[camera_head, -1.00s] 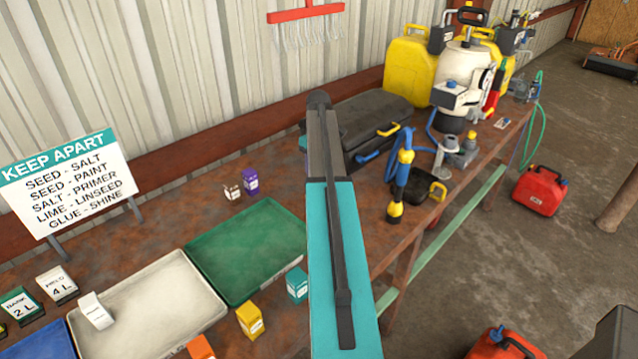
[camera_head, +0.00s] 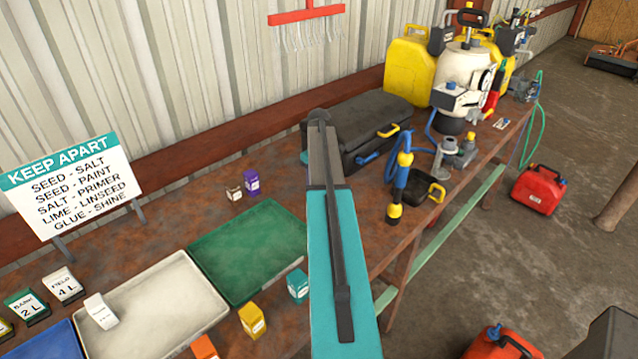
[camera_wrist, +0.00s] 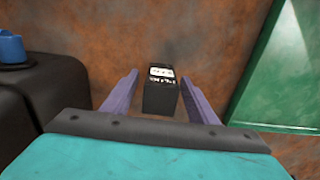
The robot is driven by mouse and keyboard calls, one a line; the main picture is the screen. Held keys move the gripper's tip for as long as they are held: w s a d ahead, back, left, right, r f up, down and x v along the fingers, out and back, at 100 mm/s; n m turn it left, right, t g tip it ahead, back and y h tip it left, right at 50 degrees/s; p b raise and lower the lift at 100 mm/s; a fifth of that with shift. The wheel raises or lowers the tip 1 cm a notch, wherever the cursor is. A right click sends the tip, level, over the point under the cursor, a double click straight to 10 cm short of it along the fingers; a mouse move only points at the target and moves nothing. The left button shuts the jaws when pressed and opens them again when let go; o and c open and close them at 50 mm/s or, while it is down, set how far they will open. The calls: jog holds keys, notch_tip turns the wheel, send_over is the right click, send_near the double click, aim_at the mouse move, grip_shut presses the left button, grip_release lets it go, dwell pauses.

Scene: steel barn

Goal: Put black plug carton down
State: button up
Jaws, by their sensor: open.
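The black plug carton (camera_wrist: 160,95), with a white label on top, is in the wrist view on the rusty brown bench top. My gripper (camera_wrist: 160,79) is open, with one purple finger on each side of the carton. Gaps show between the fingers and the carton, and it looks upright. In the head view my arm hides the carton and the fingers.
A black case (camera_head: 365,130) lies close by my gripper. A green tray (camera_head: 250,250) and a pale tray (camera_head: 150,310) lie on the bench (camera_head: 200,210).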

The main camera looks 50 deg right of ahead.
jog(key=shift+f, duration=0.1)
dwell(0.5)
jog(key=c, duration=1.2)
jog(key=shift+c, duration=0.2)
jog(key=shift+w, duration=0.1)
jog(key=shift+r+b, duration=1)
jog(key=shift+r, duration=0.75)
jog(key=s+a+b, duration=0.1)
jog(key=s+a, duration=0.2)
jog(key=s+a+b, duration=0.1)
jog(key=s+a, duration=0.2)
jog(key=s+a+r+b, duration=0.1)
jog(key=s+a, duration=0.2)
jog(key=s, duration=0.1)
jog(key=shift+a+b, duration=0.15)
jog(key=shift+b, duration=0.2)
jog(key=shift+s+a+r, duration=0.25)
jog(key=shift+s+a, duration=0.6)
jog(key=shift+s, duration=0.05)
